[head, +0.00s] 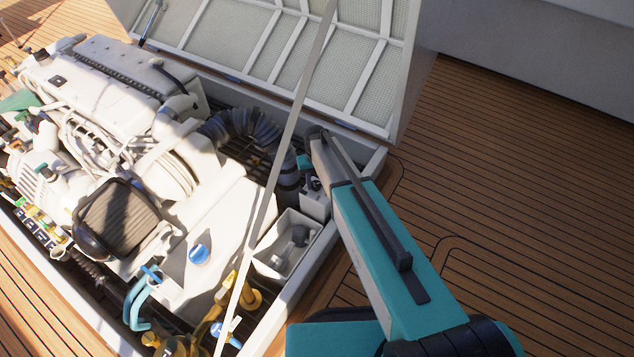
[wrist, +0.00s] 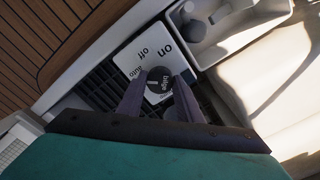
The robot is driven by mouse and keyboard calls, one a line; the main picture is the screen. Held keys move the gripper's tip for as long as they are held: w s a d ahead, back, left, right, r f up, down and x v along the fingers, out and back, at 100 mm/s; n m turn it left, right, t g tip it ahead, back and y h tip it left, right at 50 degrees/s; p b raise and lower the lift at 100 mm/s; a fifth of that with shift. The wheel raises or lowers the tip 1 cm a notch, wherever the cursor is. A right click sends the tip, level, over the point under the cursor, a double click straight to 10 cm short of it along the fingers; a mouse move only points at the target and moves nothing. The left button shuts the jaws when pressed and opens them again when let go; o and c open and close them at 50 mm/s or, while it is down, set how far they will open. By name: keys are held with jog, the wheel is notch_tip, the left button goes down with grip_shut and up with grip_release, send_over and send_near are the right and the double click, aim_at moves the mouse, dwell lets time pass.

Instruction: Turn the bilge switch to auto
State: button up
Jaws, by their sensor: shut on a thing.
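The bilge switch is a dark round knob (wrist: 158,82) on a white plate (wrist: 150,50) in the wrist view. The plate reads "on", "off" and "auto" around the knob, with "bilge" lettering at the knob. My gripper (wrist: 159,92) has one finger on each side of the knob and is shut on it. I cannot tell for sure which label the knob points to. In the head view, my gripper (head: 308,170) reaches into the hatch's right corner, and the arm mostly hides the switch there.
A white open box (head: 284,246) with a grey round-ended item stands near the switch. A ribbed black hose (head: 245,128) and the white engine (head: 105,80) lie to the left. The raised hatch lid (head: 270,50) stands behind, and a thin strut (head: 290,130) crosses the opening. Wooden deck is clear at right.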

aim_at(316, 184)
jog(key=o, duration=1)
jog(key=shift+s+a, duration=0.1)
jog(key=shift+s, duration=0.15)
jog(key=shift+o, duration=0.2)
jog(key=shift+w, duration=0.1)
notch_tip(316, 184, up, 14)
jog(key=p, duration=0.1)
jog(key=shift+f+p, duration=0.15)
jog(key=shift+p, duration=0.25)
